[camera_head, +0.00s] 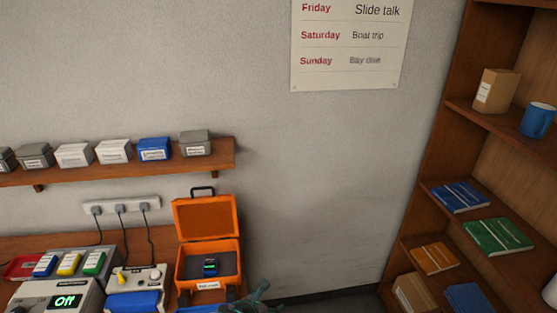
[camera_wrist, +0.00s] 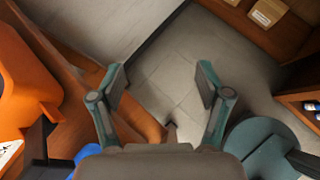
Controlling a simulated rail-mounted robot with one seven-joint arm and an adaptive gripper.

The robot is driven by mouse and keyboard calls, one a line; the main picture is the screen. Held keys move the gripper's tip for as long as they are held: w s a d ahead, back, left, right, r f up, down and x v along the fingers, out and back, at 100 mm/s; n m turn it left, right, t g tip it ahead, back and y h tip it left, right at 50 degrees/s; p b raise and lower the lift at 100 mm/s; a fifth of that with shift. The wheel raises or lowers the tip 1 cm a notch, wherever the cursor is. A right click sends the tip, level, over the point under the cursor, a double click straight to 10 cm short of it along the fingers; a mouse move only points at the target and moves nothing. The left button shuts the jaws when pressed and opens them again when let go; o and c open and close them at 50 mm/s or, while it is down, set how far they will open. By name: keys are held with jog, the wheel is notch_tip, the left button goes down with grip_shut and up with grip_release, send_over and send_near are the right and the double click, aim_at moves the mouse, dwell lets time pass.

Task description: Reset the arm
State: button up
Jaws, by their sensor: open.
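My gripper (camera_wrist: 161,85) is open and empty in the wrist view, its two fingers apart above the floor and the edge of the wooden bench. The case stands open on the bench with a small dark device (camera_head: 210,267) with a lit screen inside. In the wrist view part of the orange case (camera_wrist: 25,85) shows at the left, apart from the fingers.
A wall shelf (camera_head: 120,170) holds several small boxes. A bookcase (camera_head: 425,165) with books and a blue mug (camera_head: 537,121) stands at the right. Floor (camera_wrist: 170,75) between is clear.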

jog(key=s+d+f+m+g+b, duration=0.2)
jog(key=s+d+f+m+g, duration=0.4)
jog(key=d+f, duration=0.4)
jog(key=s+d+f+m+g+b, duration=0.3)
jog(key=s+d+f+m, duration=0.5)
jog(key=f, duration=0.4)
jog(key=s+d+f+m+g+y+b, duration=0.1)
jog(key=s+f+m+g+y, duration=0.2)
jog(key=s+f+m, duration=0.2)
jog(key=s+d+f+m+g+y+b, duration=0.1)
jog(key=s+f+m+g+y+b, duration=0.1)
jog(key=s+f+m, duration=0.3)
jog(key=shift+s+f+m+g+y+b, duration=0.15)
jog(key=shift+s+m+g+y+b, duration=0.35)
jog(key=shift+s+m, duration=2.3)
jog(key=shift+s+d+n, duration=0.1)
jog(key=shift+s+n, duration=0.6)
jog(key=shift+n, duration=0.1)
